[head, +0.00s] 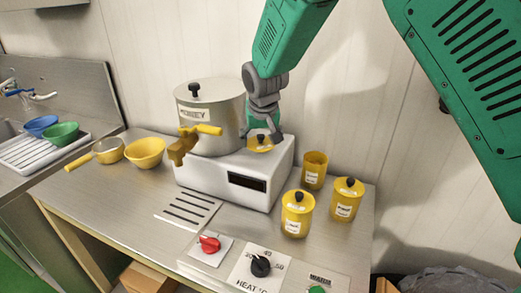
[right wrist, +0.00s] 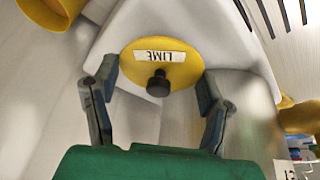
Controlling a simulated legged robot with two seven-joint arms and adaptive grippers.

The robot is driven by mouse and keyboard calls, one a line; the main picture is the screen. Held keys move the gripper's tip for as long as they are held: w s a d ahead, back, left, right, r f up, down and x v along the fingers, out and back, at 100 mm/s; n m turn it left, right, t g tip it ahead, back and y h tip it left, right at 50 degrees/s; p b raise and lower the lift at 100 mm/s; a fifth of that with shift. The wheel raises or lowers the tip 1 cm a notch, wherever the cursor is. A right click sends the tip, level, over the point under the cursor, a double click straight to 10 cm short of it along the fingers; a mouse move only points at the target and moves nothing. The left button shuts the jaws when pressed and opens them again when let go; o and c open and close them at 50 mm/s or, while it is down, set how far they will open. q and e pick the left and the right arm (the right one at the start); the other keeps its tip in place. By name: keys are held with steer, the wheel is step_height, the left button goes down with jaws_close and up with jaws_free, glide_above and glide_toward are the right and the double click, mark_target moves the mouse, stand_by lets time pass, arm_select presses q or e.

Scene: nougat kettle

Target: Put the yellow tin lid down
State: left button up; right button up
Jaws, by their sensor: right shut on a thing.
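The yellow tin lid (head: 261,147) has a black knob and, in the right wrist view (right wrist: 160,55), a label reading LIME. My right gripper (head: 262,132) is shut on it, with one finger at each side of its rim in the right wrist view (right wrist: 157,84). The lid is just right of the kettle, at the top of the white base unit; I cannot tell whether it touches. An open yellow tin (head: 314,172) without a lid stands right of the unit. My left gripper is not in view.
The steel kettle (head: 212,118) with a yellow tap (head: 183,146) stands on the white base unit (head: 220,183). Two lidded yellow tins (head: 297,222) (head: 345,206) stand in front of the open tin. Bare worktop (head: 120,187) lies at the front left.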

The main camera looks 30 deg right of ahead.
mark_target(261, 146)
steer(key=f, duration=0.3)
steer(key=shift+a+f, duration=0.15)
steer(key=shift+a, duration=0.1)
steer(key=shift+s, duration=0.1)
steer(key=o, duration=0.9)
steer(key=shift+d+f, duration=0.1)
steer(key=shift+d, duration=0.05)
steer(key=v, duration=1.2)
